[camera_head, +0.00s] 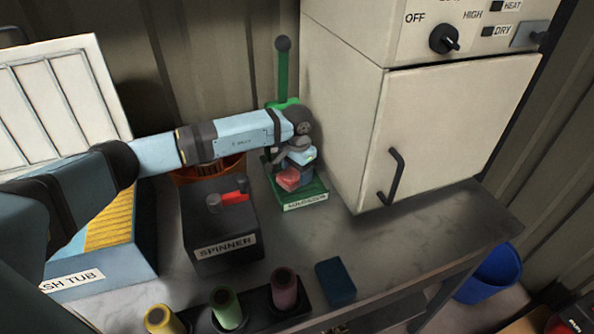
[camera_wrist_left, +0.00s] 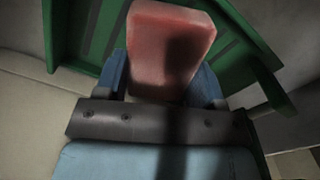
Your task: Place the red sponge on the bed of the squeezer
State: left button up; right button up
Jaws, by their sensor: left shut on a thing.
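The red sponge (camera_head: 288,179) is between the fingers of my left gripper (camera_head: 294,172), which is shut on it. In the left wrist view the sponge (camera_wrist_left: 168,45) sticks out past the blue fingers (camera_wrist_left: 165,85). The green squeezer (camera_head: 306,199) stands on the counter with its lever (camera_head: 283,75) upright. The sponge is over the squeezer's grooved green bed (camera_wrist_left: 98,35). I cannot tell whether the sponge touches the bed. My left arm hides part of the squeezer. My right gripper is not in view.
A dark spinner box (camera_head: 222,225) with a red handle stands left of the squeezer, an orange basket (camera_head: 207,170) behind it. A white cabinet (camera_head: 440,130) stands close on the right. A blue sponge (camera_head: 335,282) and a rack of several bottles (camera_head: 262,310) lie in front. The counter (camera_head: 400,240) is clear at right.

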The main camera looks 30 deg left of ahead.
pick_arm(q)
jog(key=o, duration=1)
jog(key=shift+f, duration=0.15)
jog(key=shift+c, duration=0.2)
jog(key=shift+r+p, duration=0.3)
jog(key=shift+r, duration=0.1)
notch_tip(320, 180, up, 12)
jog(key=b, duration=0.1)
jog(key=shift+f+b, duration=0.15)
jog(key=shift+b, duration=0.25)
jog(key=shift+f, duration=0.1)
